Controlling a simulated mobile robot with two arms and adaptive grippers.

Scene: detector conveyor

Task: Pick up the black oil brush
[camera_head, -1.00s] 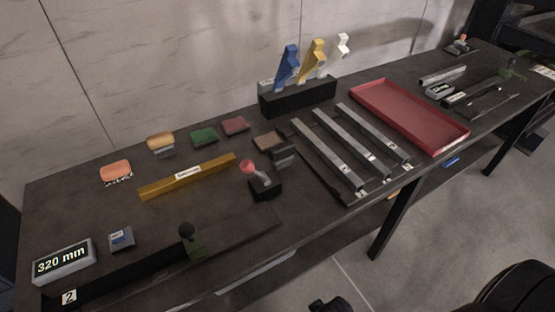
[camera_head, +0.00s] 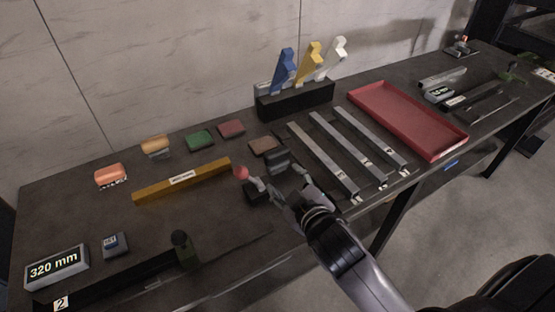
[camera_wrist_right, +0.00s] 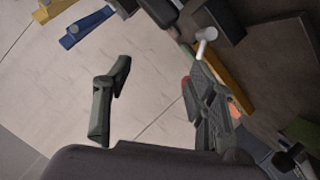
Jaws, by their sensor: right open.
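A dark block (camera_head: 278,160), which looks like the black oil brush, sits on the table just left of the metal rails in the head view. My right gripper (camera_head: 278,182) is open and empty, with its fingers spread in front of this block. From the head view I cannot tell its exact height above the table. In the right wrist view the open fingers (camera_wrist_right: 155,82) show mostly pale wall between them, and I cannot pick out the black brush there. My left gripper is not in view.
A red-knobbed device (camera_head: 242,173) stands close left of the gripper. Grey metal rails (camera_head: 325,165) lie to its right, then a red tray (camera_head: 405,120). Coloured blocks (camera_head: 200,140) and a yellow bar (camera_head: 180,180) lie left. A black holder (camera_head: 295,102) stands behind.

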